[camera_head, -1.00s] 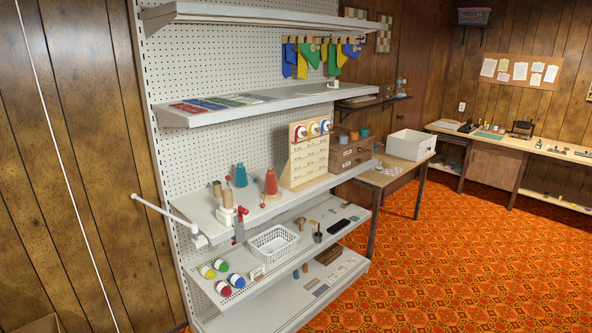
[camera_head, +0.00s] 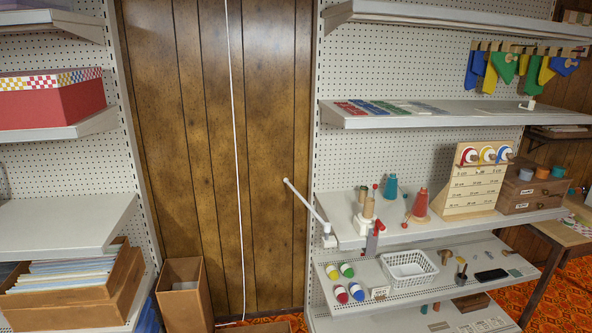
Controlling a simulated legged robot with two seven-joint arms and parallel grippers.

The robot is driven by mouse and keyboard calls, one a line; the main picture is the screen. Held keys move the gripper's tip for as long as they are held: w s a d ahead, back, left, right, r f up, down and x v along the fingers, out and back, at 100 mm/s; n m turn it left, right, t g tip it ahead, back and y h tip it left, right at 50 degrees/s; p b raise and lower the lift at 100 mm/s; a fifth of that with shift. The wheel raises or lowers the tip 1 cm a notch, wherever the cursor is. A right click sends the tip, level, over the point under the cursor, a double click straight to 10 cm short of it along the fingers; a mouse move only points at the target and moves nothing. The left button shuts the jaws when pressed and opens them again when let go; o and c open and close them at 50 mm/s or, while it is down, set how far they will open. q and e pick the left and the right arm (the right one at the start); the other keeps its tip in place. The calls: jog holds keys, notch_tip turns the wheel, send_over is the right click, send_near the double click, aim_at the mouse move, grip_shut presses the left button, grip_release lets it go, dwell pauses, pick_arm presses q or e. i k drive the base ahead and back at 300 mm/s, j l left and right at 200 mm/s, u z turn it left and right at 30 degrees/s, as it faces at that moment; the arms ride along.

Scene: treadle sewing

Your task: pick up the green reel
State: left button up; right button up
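The green reel (camera_head: 347,270) is a small white-and-green reel on the left part of a grey lower shelf (camera_head: 378,272). It sits in a group with a yellow reel (camera_head: 331,272), a red reel (camera_head: 341,294) and a blue reel (camera_head: 356,292). The yellow reel is to its left, and the red and blue reels are in front of it. Neither of my grippers is in view.
A white basket (camera_head: 408,266) and a small card (camera_head: 380,293) are right of the reels. The shelf above holds teal (camera_head: 390,190) and red cones (camera_head: 420,204). A white rod (camera_head: 305,205) juts left from the rack. A tall brown bin (camera_head: 184,292) stands left.

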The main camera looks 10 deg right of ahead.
aim_at(569, 222)
jog(key=i+l+u, duration=0.1)
jog(key=l+u, duration=0.15)
jog(key=l, duration=1.6)
jog(key=k+l, duration=0.1)
jog(key=l, duration=1.8)
jog(key=k+l, duration=0.15)
jog(key=l, duration=1.75)
jog(key=l+u, duration=0.35)
jog(key=l, duration=0.25)
jog(key=l+u, duration=0.35)
jog(key=l, duration=0.25)
jog(key=l+u, duration=0.3)
jog(key=l, duration=0.25)
jog(key=k+l+u, duration=0.2)
jog(key=l+u, duration=0.15)
jog(key=l, duration=0.2)
jog(key=i+l+z, duration=0.1)
jog(key=l+z, duration=0.15)
jog(key=l, duration=0.15)
jog(key=i+l+z, duration=0.1)
jog(key=l+z, duration=0.2)
